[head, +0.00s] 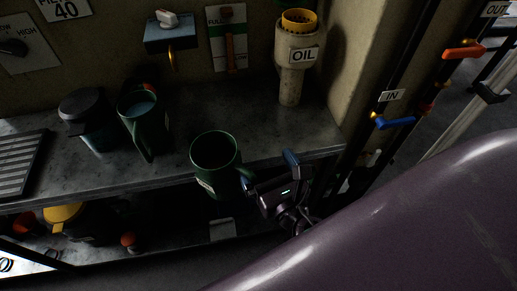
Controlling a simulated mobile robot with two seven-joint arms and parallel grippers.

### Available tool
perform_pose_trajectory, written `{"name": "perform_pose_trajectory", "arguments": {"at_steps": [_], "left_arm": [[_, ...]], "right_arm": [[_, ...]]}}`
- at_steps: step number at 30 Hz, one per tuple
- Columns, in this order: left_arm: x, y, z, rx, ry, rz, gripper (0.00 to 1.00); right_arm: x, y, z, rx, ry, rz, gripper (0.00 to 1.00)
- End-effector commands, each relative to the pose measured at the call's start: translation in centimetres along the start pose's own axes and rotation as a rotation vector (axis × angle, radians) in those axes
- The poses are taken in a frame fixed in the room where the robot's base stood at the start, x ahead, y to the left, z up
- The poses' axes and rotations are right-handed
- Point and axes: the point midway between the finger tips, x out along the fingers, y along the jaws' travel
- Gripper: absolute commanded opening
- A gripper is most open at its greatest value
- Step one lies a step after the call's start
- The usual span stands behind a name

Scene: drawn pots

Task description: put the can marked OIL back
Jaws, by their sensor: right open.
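A dark green can (213,158) with an open top and a side handle stands at the front edge of the grey shelf. A small pale label is on its lower front; I cannot read it. Another green can (143,122), with something pale blue inside, stands behind it to the left. The word OIL shows on a plate on a beige funnel-topped post (291,79) with a yellow ring, at the back right. My right gripper (270,172) is open, just right of the front can's handle. I cannot tell whether it touches the handle. My left gripper is out of view.
The grey shelf (235,118) has bare room between the front can and the post. A dark lidded container (88,120) stands at left, near a ribbed grate (20,163). A blue wall box (170,38) hangs at the back. Coloured levers are at right.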

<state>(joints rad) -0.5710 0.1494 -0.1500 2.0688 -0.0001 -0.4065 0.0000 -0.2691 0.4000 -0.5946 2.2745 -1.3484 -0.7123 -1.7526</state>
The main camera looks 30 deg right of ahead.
Motion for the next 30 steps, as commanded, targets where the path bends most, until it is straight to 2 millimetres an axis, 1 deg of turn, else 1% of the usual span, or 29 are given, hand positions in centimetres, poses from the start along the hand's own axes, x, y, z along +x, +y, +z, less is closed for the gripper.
{"name": "perform_pose_trajectory", "arguments": {"at_steps": [1,3,9,19,20,30], "left_arm": [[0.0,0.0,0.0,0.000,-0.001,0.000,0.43],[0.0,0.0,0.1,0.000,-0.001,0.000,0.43],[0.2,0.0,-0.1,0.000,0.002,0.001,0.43],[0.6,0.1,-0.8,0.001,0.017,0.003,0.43],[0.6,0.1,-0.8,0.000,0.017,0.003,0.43],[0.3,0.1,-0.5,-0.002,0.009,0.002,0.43]], "right_arm": [[-0.8,0.0,0.1,0.001,0.001,0.000,1.00],[-1.7,0.0,0.0,0.000,0.000,0.000,1.00],[-3.2,0.0,0.1,0.001,-0.003,0.000,1.00],[-3.5,0.0,0.2,0.002,-0.004,0.000,1.00],[-3.5,0.0,0.2,0.002,-0.004,0.000,0.98],[-3.4,0.0,0.2,0.001,-0.004,0.000,0.46]]}}
